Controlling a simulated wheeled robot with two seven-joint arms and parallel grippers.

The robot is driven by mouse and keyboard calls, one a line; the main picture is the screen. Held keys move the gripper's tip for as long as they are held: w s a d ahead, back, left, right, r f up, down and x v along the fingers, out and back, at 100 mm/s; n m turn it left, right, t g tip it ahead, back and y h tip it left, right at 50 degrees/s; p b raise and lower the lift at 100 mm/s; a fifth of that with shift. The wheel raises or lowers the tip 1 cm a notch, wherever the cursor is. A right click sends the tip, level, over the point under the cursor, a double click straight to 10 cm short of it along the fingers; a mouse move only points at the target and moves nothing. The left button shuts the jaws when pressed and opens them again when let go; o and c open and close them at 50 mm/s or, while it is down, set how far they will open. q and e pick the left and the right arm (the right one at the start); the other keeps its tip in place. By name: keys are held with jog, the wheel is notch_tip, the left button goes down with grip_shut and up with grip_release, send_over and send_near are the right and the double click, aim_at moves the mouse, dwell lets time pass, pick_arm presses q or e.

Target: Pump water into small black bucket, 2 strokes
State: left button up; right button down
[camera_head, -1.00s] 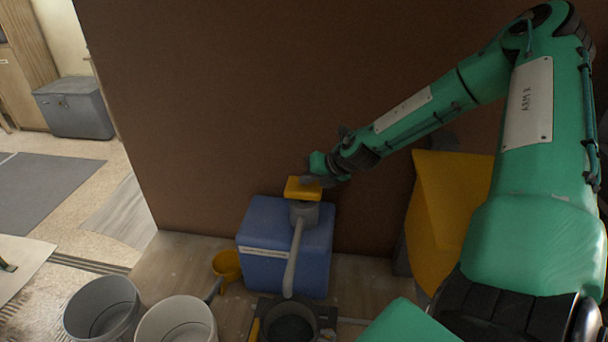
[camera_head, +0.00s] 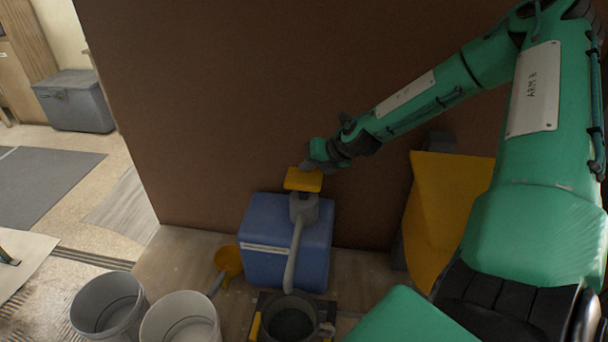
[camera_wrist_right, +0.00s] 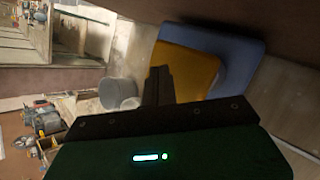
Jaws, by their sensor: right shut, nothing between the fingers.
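A blue water container (camera_head: 287,250) stands against the brown wall in the head view, with a grey pump (camera_head: 303,208) on top. The pump has a yellow press cap (camera_head: 303,180) and a grey spout pointing down and forward. The small black bucket (camera_head: 310,337) sits under the spout tip; its inside is dark, and I cannot tell how much water it holds. My right gripper (camera_head: 309,166) is shut and empty just over the yellow cap; I cannot tell whether it touches. In the wrist view its dark fingers (camera_wrist_right: 158,84) point at the yellow cap (camera_wrist_right: 188,66). My left gripper is not visible.
Two pale buckets (camera_head: 107,304) (camera_head: 180,320) stand at the front left. A yellow scoop (camera_head: 228,261) lies beside the blue container. A large yellow object (camera_head: 445,205) stands to the right, near my arm. The wall closes off the back.

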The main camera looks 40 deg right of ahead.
aim_at(308, 178)
jog(key=shift+r+p, duration=1.3)
jog(key=shift+r, duration=1)
jog(key=shift+f, duration=0.15)
